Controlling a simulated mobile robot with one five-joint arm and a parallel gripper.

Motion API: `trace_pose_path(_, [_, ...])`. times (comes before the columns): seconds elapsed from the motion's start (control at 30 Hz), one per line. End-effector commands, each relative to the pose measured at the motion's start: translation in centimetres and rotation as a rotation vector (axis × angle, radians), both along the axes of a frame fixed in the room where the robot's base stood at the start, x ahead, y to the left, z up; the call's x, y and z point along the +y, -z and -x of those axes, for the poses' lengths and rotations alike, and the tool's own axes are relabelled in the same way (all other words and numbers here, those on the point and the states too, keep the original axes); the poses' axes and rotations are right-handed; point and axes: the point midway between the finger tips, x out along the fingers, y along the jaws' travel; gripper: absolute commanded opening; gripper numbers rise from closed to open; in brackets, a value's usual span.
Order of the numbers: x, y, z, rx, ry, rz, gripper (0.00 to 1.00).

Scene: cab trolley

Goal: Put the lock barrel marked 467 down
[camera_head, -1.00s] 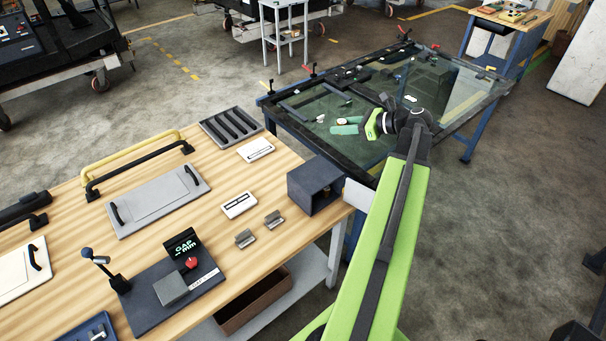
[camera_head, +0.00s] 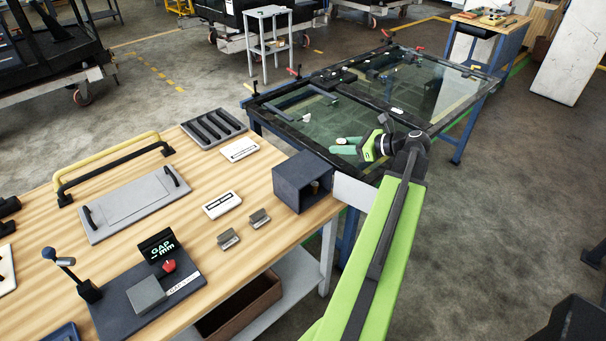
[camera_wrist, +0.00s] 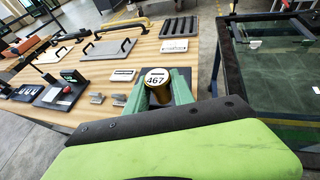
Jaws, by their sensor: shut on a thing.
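The lock barrel marked 467 (camera_wrist: 157,82) is brass with a white round top carrying the number, and shows in the wrist view. My gripper (camera_wrist: 158,92) is shut on it, with a green finger on each side. The barrel's marked end faces the wrist camera. In the head view my gripper (camera_head: 347,145) is over the near part of the glass-topped frame, to the right of the wooden bench (camera_head: 225,255). The barrel is too small there to make out clearly.
On the bench are a dark open box (camera_head: 289,183) at the right edge, two small grey blocks (camera_head: 229,238), a white labelled block (camera_head: 221,204), a slotted tray (camera_head: 212,127) and a gap gauge (camera_head: 147,290). The glass frame (camera_head: 300,135) stands beyond. Bare wood lies between the items.

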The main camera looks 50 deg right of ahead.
Motion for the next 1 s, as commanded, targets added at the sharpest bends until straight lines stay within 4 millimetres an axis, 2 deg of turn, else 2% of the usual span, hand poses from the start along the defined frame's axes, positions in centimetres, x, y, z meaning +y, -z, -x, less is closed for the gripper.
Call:
trace_pose_path(0.3, [3.3, 5.3, -6.9, 0.000, -0.004, -0.001, 0.00])
trace_pose_path(0.5, [4.6, 6.8, -9.9, 0.000, -0.001, 0.000, 0.00])
trace_pose_path(0.73, [4.8, 7.2, -10.3, 0.000, 0.001, -0.001, 0.00])
trace_pose_path(0.93, [4.7, 10.7, -10.3, 0.000, 0.001, -0.001, 0.00])
trace_pose_path(1.0, [4.7, 11.2, -10.3, 0.000, 0.001, -0.001, 0.00])
